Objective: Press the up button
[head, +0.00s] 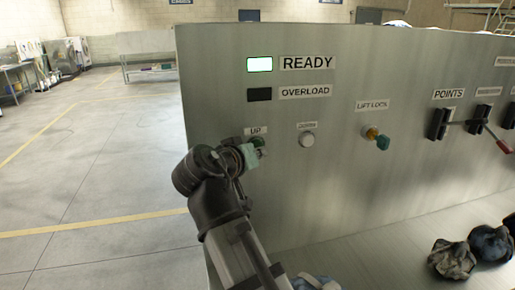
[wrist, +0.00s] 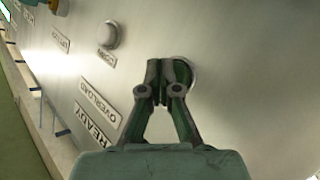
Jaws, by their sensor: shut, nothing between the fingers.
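The up button (head: 258,141) is green and sits on the upright metal panel under the label "UP" (head: 256,131). In the head view my gripper (head: 262,153) covers its lower part. In the wrist view my gripper (wrist: 165,84) is shut and empty, with its fingertips in front of the up button (wrist: 188,72). Only part of the button's dark green face and pale rim shows past the right finger. The fingertips are at or very close to the button; I cannot tell whether they touch it or whether it is pressed in.
A pale round button (head: 307,140) is to the right, then a yellow-and-green lift lock (head: 377,138) and black levers (head: 438,123). The READY lamp (head: 259,64) is lit and the OVERLOAD lamp (head: 259,94) is dark. Crumpled dark bundles (head: 452,259) lie on the lower-right ledge.

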